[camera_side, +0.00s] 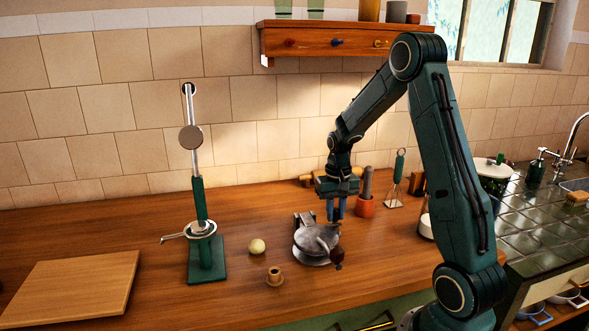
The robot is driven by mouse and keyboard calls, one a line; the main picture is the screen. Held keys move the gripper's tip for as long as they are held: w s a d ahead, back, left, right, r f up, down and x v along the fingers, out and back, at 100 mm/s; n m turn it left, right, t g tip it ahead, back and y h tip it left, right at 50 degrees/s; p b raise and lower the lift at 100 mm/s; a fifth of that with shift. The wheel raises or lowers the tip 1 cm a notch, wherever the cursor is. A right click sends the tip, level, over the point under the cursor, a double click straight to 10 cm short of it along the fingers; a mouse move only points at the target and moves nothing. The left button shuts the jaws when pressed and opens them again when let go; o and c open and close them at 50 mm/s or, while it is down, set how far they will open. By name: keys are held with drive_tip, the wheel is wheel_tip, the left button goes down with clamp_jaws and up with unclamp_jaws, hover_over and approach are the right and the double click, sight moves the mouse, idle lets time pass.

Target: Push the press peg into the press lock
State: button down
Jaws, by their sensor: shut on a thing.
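My gripper (337,216) points straight down at the back right of a grey metal press (312,240). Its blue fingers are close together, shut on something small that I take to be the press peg. The fingers hide most of it, so I cannot make out its shape or tilt. The press has a round plate and a handle ending in a dark knob (337,256) at the front right. A small brown flanged cup (274,275) stands on the counter in front of the press; it looks like a socket, but I cannot tell whether it is the press lock.
A pale ball (257,246) lies left of the press. A green stand (206,262) with a tall rod is further left, beside a wooden board (72,288). A terracotta pot (366,206) stands close behind and right of my gripper.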

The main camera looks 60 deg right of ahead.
drive_tip(key=shift+f, duration=0.85)
idle(0.5)
drive_tip(key=c, duration=1.2)
unclamp_jaws()
drive_tip(key=shift+o, duration=0.4)
drive_tip(key=shift+o, duration=0.8)
drive_tip(key=shift+r, duration=2.45)
wheel_tip(320, 180, up, 14)
drive_tip(key=shift+f, duration=0.2)
